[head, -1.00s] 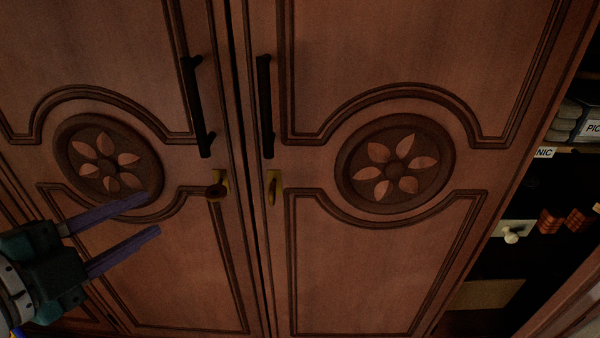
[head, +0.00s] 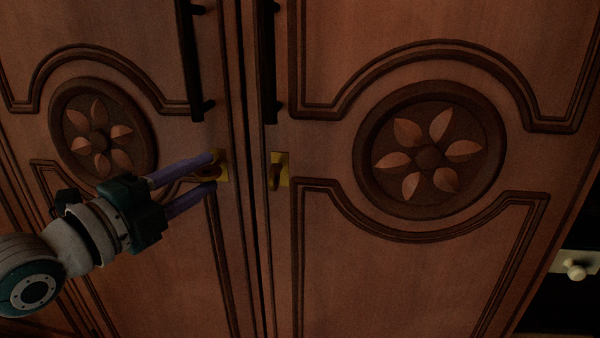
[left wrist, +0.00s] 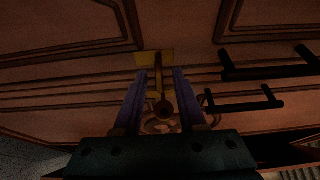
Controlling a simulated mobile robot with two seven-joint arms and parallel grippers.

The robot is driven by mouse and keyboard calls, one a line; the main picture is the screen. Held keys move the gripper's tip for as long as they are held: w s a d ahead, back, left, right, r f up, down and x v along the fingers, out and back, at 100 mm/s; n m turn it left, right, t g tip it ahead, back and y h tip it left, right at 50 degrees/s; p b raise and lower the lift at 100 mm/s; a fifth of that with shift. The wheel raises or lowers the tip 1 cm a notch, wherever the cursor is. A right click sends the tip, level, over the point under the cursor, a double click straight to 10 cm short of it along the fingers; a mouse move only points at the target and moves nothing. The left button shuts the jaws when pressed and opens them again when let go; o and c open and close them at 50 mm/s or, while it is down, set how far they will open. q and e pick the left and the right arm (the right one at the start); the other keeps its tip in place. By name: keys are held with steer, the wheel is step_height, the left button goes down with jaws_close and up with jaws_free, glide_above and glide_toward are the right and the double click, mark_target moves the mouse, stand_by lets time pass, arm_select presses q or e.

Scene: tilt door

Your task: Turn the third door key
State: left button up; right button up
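The left door (head: 130,200) and right door (head: 430,260) of a wooden cabinet each carry a brass key plate near their shared edge. The left plate with its key (head: 218,166) is at the tip of my left gripper (head: 214,173). Its two purple fingers are apart, one above and one below the key. In the left wrist view a key (left wrist: 165,107) shows between the spread fingers; contact cannot be told. A second brass key (head: 275,175) is on the right door, apart from the fingers. My right gripper is not in view.
Dark vertical handles stand above the keys on the left door (head: 192,70) and right door (head: 266,70). Round flower carvings (head: 428,150) decorate the panels. A pale plate with a knob (head: 575,268) is at the far right, beside a dark opening.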

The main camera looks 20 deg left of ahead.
arm_select(q)
steer(key=shift+w+d, duration=0.2)
steer(key=shift+w, duration=0.85)
jaws_close()
